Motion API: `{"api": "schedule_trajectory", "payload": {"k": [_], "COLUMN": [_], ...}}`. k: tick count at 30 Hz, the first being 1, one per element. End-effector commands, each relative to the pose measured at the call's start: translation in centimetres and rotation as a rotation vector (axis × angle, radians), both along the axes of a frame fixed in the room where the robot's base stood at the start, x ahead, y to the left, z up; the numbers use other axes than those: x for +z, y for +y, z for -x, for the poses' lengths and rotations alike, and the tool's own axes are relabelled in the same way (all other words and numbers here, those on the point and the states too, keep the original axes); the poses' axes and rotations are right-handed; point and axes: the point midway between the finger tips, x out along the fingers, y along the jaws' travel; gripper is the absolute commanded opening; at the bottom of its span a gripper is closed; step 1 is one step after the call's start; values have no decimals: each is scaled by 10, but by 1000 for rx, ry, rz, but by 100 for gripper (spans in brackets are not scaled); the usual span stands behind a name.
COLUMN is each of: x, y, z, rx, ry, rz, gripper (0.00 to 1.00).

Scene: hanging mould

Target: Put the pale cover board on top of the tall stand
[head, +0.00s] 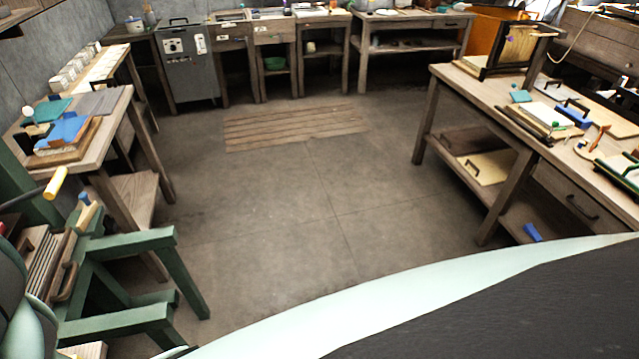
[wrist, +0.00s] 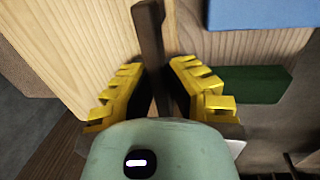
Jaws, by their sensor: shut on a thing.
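In the wrist view, my gripper (wrist: 160,95) has its yellow fingers shut on a dark upright bar (wrist: 150,35), which looks like the handle of the pale cover board (wrist: 75,45). The pale wood grain shows close behind the fingers, mostly on the left. Where the bar joins the board is hidden by my fingers. I cannot tell whether the board touches anything below. My gripper is not visible in the head view. A tall dark-framed stand (head: 487,68) is on the right bench in the head view; I cannot tell whether it is the tall stand.
The right bench (head: 455,80) holds several boards and tools; another pale board (head: 490,170) lies on its shelf. A left table (head: 125,98) carries blue and wooden pieces. A green trestle (head: 150,240) stands near left. The middle floor (head: 290,190) is clear, with a slatted mat (head: 295,127) beyond.

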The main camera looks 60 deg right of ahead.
Motion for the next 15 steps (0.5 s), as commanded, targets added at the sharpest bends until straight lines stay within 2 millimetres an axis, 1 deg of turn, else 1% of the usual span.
{"api": "schedule_trajectory", "payload": {"k": [1, 6, 8, 15], "x": [-3, -7, 0, -2], "y": [4, 14, 16, 24], "z": [-12, -38, -43, -66], "rx": [-7, -6, -5, -5], "ry": [-6, -6, -3, -1], "rz": [-8, -7, -3, -1], "gripper": [0, 0, 0, 0]}}
